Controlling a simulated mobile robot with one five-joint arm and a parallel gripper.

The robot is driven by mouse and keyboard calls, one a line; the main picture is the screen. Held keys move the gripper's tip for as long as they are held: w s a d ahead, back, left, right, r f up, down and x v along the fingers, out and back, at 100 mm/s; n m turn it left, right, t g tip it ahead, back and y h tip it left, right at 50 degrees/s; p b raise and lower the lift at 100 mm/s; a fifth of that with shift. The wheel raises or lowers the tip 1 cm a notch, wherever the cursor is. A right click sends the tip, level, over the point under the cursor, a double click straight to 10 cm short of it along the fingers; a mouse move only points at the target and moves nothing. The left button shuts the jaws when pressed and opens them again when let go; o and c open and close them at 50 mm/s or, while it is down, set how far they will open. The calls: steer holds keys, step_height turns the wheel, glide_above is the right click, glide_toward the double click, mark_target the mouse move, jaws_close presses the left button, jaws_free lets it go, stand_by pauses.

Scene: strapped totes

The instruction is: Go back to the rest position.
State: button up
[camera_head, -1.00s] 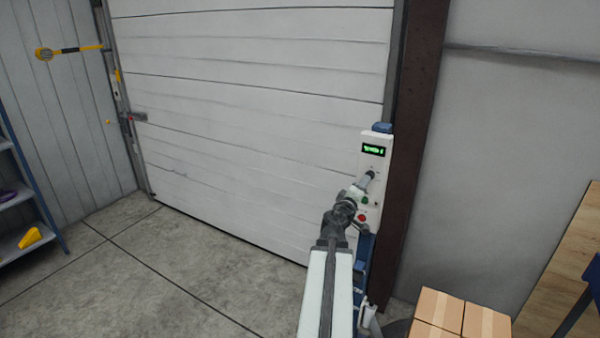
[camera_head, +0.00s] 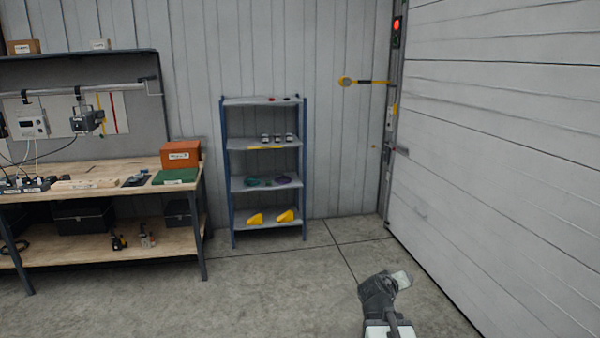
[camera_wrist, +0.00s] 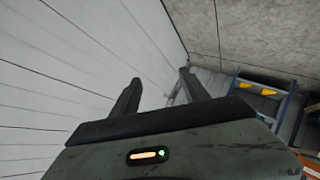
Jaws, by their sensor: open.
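My gripper (camera_wrist: 160,92) shows in the wrist view with its two dark fingers apart and nothing between them. In the head view my gripper (camera_head: 400,280) is at the lower right, seen from behind above the concrete floor, left of the white roll-up door (camera_head: 500,150). It touches nothing that I can see. Its fingers are hard to make out in the head view.
A blue-framed shelf (camera_head: 265,186) stands against the back wall, with yellow wedges (camera_head: 285,216) on its lowest level. A workbench (camera_head: 110,178) with a red-brown box (camera_head: 180,154) is at the left. The floor (camera_head: 290,290) between is clear.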

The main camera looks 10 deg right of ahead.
steer(key=s+a+f+g+y, duration=0.1)
steer(key=a+f+y, duration=0.15)
steer(key=a, duration=0.45)
steer(key=s+a+f+g+y, duration=0.1)
steer(key=a+f+g, duration=0.1)
steer(key=a+f, duration=0.35)
steer(key=s+a+f+g+y, duration=0.3)
steer(key=s+a+g+y, duration=0.2)
steer(key=s+a, duration=0.7)
steer(key=shift+a+f, duration=0.2)
steer(key=shift+f, duration=0.2)
